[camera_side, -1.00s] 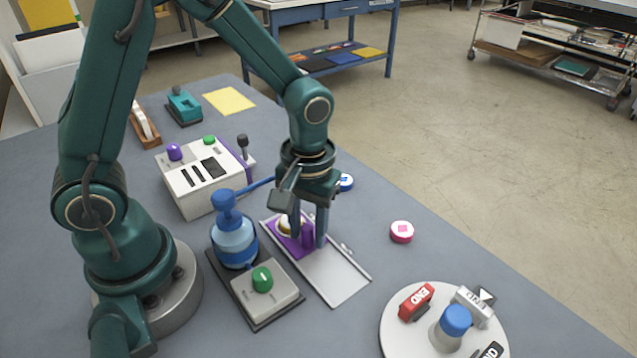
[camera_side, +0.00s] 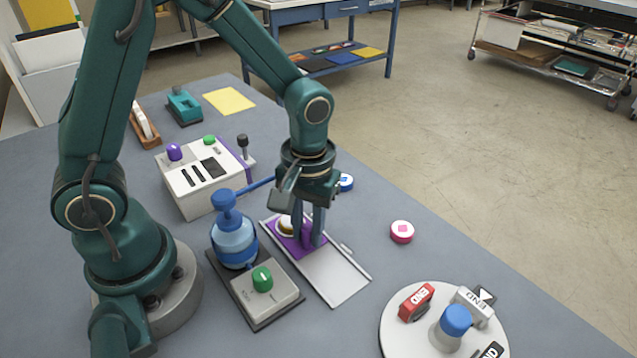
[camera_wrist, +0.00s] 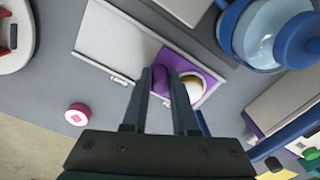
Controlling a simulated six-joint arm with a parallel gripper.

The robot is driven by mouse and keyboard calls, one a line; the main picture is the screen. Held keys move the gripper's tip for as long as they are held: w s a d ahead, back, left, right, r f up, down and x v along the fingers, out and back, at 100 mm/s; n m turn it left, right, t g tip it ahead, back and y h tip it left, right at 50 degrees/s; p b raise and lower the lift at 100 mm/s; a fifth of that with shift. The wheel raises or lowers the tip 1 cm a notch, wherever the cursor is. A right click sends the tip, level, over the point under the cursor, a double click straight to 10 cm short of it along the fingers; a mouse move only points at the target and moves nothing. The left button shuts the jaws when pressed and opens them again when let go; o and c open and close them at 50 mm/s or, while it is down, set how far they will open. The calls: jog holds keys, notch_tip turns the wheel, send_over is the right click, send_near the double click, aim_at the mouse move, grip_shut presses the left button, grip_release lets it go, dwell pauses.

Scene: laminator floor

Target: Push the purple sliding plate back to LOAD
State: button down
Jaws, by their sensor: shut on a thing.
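The purple sliding plate (camera_side: 284,235) sits at the far end of a light grey track (camera_side: 338,282) on the table. A round white and gold piece (camera_side: 285,224) rests on the plate and also shows in the wrist view (camera_wrist: 194,90). My gripper (camera_side: 309,243) points down over the plate, its fingers shut on the plate's upright purple knob (camera_wrist: 168,82). The fingers partly hide the knob and the plate. Most of the track toward the front is bare. I cannot read any LOAD mark.
A blue press (camera_side: 234,240) and a base with a green knob (camera_side: 262,279) stand close left of the track. A white control box (camera_side: 196,188) is behind. A pink button (camera_side: 402,232) lies right, and a round turntable (camera_side: 400,340) at front right.

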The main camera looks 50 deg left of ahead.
jog(key=shift+d, duration=0.1)
dwell(0.8)
jog(key=d, duration=0.9)
jog(key=shift+w+d, duration=0.1)
jog(key=shift+d, duration=0.15)
jog(key=c, duration=1)
grip_release()
jog(key=shift+a, duration=0.15)
jog(key=shift+r, duration=2.6)
